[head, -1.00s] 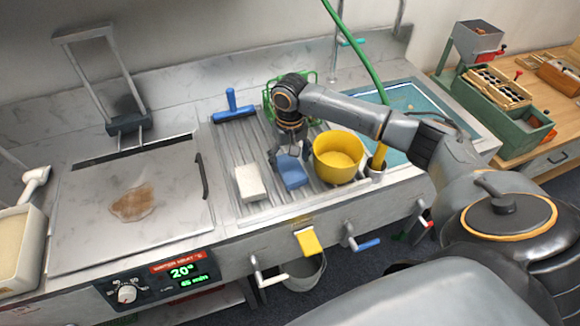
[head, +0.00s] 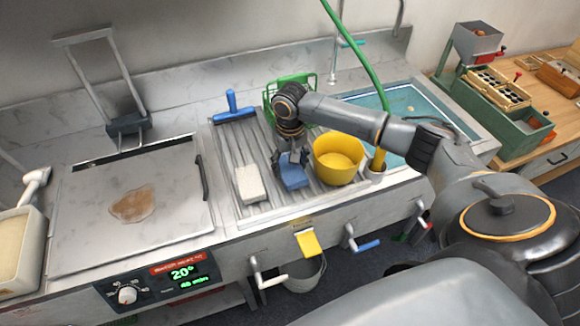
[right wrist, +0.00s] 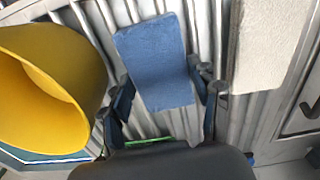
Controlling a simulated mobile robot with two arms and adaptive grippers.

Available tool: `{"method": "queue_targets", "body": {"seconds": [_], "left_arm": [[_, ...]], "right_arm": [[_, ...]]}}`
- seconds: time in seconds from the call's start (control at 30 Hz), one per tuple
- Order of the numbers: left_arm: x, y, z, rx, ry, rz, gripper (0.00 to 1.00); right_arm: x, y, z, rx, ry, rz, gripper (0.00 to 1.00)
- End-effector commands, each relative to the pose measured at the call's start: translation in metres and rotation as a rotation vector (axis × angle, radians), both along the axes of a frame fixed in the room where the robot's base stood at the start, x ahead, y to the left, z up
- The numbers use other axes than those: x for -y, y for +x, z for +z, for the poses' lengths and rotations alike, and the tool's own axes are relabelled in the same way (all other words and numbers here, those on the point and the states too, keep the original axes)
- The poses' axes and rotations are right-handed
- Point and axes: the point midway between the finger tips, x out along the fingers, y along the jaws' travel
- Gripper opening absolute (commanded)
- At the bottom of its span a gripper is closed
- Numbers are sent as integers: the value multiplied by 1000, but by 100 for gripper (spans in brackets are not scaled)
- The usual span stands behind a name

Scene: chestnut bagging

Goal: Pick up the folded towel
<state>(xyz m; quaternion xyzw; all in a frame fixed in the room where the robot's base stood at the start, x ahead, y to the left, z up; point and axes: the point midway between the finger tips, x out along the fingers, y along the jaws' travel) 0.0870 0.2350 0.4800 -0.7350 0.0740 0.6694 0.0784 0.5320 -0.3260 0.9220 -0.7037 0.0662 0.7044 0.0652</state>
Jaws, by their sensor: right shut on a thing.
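The folded blue towel (head: 293,175) lies on the ribbed drainboard, between a white block and a yellow bucket. My right gripper (head: 291,158) points down over the towel's back end. In the right wrist view the towel (right wrist: 155,60) shows with one finger at each side of its near end, and the gripper (right wrist: 165,95) is shut on it. The towel looks on or very close to the ribs; I cannot tell if it is clear of them. My left gripper is not in view.
The yellow bucket (head: 336,160) stands close on the right and the white block (head: 249,184) close on the left. A blue squeegee (head: 233,110) and a green basket (head: 276,95) are behind. A green hose (head: 352,45) hangs over the sink at the right.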

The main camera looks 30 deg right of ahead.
Motion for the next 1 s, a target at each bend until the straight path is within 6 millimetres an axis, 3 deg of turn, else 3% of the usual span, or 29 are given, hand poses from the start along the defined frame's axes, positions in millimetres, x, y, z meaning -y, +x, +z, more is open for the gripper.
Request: {"method": "queue_targets", "body": {"seconds": [0.23, 0.53, 0.8, 1.0], "left_arm": [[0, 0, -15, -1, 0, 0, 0], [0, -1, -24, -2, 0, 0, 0], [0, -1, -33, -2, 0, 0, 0], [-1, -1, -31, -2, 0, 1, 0]], "right_arm": [[0, 2, 27, 7, 3, 1, 30], [-52, -25, 91, 7, 4, 8, 30], [-104, -54, 116, 3, 2, 5, 30], [-120, -63, 127, 2, 2, 0, 30]]}}
